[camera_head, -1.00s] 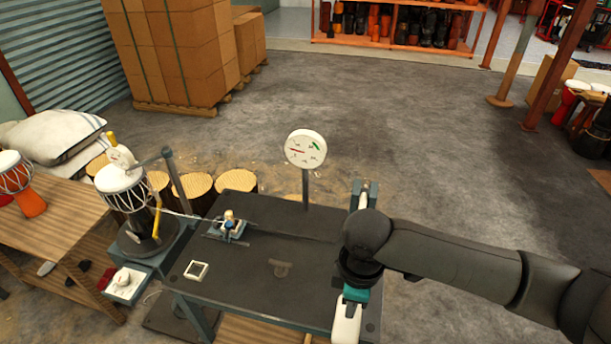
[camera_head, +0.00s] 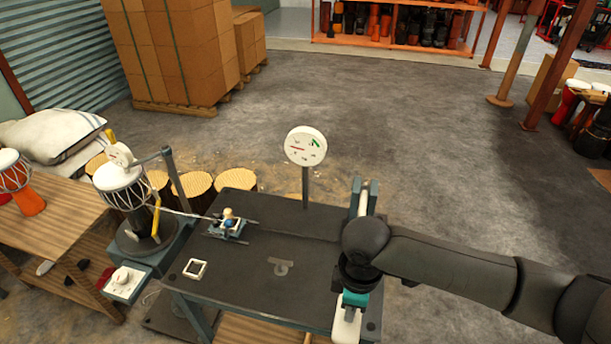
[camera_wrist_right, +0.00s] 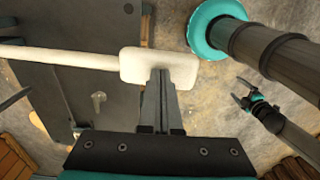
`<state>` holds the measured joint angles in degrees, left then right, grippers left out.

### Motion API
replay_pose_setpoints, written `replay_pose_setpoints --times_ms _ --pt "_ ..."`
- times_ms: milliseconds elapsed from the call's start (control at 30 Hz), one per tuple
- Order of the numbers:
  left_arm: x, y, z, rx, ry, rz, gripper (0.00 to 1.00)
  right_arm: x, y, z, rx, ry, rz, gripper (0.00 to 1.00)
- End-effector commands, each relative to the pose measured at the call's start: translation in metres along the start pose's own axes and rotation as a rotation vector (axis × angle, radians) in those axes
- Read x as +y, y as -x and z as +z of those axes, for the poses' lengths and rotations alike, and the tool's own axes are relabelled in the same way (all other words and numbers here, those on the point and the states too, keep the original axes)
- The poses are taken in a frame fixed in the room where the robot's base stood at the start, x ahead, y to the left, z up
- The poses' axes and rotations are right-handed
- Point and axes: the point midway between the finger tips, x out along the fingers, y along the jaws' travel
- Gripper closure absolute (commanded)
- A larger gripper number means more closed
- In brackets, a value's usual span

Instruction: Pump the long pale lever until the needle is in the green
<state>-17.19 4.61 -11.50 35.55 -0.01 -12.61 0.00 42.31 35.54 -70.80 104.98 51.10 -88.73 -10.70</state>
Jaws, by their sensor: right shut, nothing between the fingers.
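The long pale lever (camera_wrist_right: 60,56) ends in a broad pale pad (camera_wrist_right: 158,67) in the right wrist view. In the head view its near end (camera_head: 346,326) shows below my right wrist, with the rest mostly hidden by my arm. My right gripper (camera_wrist_right: 161,80) is shut and empty, its fingertips at the pad, seemingly touching it. The round white gauge (camera_head: 305,146) stands on a post behind the bench. A red mark points left on its dial, and the green mark is at upper right. My left gripper (camera_wrist_right: 246,92) looks open and empty in the wrist view, away from the lever.
The dark bench (camera_head: 240,278) carries a small sliding clamp (camera_head: 228,226) and a white square frame (camera_head: 195,269). A drum (camera_head: 122,190) stands on a stand at the left, tied by a cord to the clamp. The floor behind is open.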

Motion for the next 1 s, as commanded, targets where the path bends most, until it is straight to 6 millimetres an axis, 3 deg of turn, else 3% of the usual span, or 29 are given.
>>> replay_pose_setpoints --times_ms 1000 --pt "0.001 -0.065 0.006 0.0 0.001 0.0 0.03 0.006 -0.127 0.001 -0.002 -0.001 -0.001 1.0"
